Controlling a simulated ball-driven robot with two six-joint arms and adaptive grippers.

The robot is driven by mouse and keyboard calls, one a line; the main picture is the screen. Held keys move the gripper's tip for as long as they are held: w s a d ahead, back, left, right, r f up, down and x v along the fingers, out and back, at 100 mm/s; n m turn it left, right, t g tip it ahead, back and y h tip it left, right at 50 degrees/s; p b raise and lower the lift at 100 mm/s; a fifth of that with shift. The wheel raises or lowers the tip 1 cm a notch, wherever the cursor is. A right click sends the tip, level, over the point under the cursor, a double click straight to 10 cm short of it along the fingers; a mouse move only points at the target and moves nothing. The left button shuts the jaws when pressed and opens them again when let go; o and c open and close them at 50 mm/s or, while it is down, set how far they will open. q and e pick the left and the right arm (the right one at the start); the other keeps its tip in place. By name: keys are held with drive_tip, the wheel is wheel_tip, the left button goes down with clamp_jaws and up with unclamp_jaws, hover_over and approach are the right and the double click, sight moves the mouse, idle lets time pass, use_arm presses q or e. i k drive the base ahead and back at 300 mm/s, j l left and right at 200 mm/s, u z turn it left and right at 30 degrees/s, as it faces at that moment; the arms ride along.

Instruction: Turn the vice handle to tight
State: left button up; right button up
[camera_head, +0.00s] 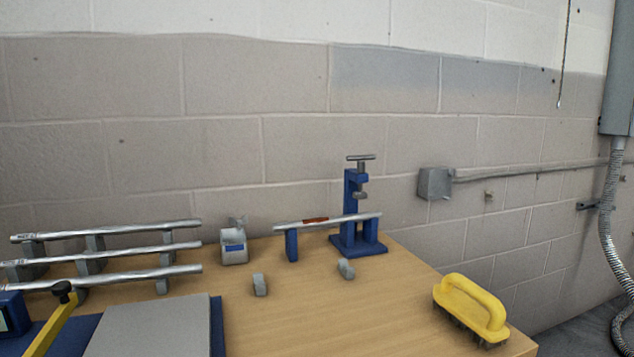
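A blue vice (349,226) stands upright near the back right of the wooden table. Its grey T-shaped handle (361,157) sits at the top of the post, with the screw's pad (360,195) below it. A silver pipe (328,222) with a reddish-brown band lies across the vice base and a blue support (291,245) to the left. A gap shows between the pad and the pipe. Neither of my grippers is in view.
Several silver pipes (105,253) rest on grey supports at left. A grey fitting with a blue label (233,246) and two small grey pieces (259,285) (346,268) stand mid-table. A yellow-handled brush (470,308) sits at the right edge. A yellow lever (50,325) and grey plate (150,328) are front left.

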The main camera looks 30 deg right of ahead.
sight(361, 161)
drive_tip(key=z, duration=1.25)
drive_tip(key=l+u, duration=0.2)
drive_tip(key=u, duration=0.25)
drive_tip(key=i+l+u, duration=0.1)
drive_tip(key=u, duration=0.4)
drive_tip(key=l+u, duration=0.3)
drive_tip(key=u, duration=0.15)
